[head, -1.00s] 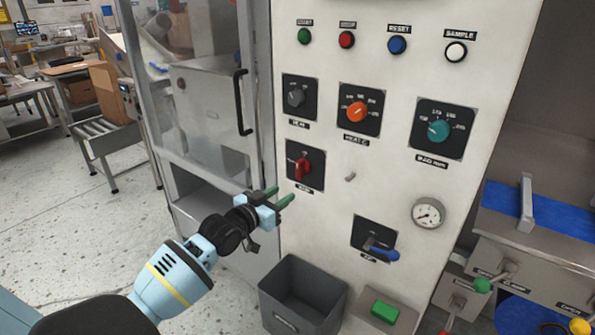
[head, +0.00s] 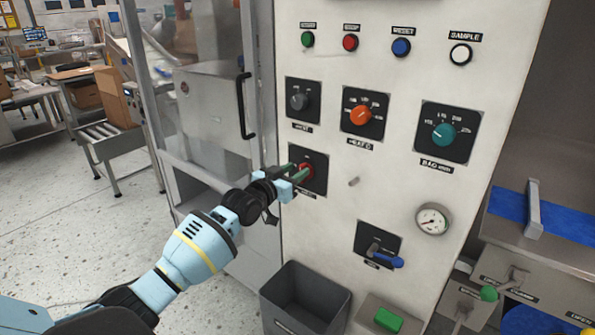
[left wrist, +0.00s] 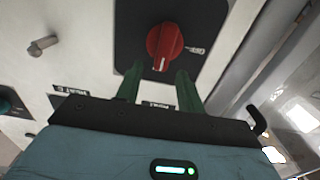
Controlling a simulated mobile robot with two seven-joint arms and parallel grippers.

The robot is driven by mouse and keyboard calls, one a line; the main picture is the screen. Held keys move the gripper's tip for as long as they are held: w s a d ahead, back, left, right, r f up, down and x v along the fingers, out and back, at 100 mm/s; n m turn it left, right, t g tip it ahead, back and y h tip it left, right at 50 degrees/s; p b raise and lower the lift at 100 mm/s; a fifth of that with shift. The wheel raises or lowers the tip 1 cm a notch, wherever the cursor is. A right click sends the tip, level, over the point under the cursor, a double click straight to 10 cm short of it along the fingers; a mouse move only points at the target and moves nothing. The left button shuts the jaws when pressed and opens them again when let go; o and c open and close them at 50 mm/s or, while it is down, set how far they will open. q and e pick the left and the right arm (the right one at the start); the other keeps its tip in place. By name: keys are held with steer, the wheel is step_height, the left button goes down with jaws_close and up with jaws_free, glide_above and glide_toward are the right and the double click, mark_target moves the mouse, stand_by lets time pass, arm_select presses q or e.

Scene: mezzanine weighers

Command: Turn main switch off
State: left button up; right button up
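The main switch is a red rotary knob (head: 307,172) on a dark square plate (head: 320,163) on the pale control panel. It shows large in the left wrist view (left wrist: 164,42), with its white pointer mark toward the gripper side. My left gripper (head: 297,172) is in front of the knob and partly covers it in the head view. Its two green fingers (left wrist: 158,80) are apart, one toward each side of the knob, with nothing held between them. The fingertips appear just short of the knob; contact cannot be told. My right gripper is not in view.
Above the switch are a grey knob (head: 298,102), an orange knob (head: 361,115) and a teal knob (head: 443,134). A small peg (head: 353,182) juts out to the right. Below are a blue-handled lever (head: 385,257) and a grey bin (head: 343,307). A door handle (head: 244,106) is at left.

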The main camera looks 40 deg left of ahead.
arm_select(q)
steer(key=shift+w, duration=0.8)
steer(key=shift+c, duration=0.5)
jaws_close()
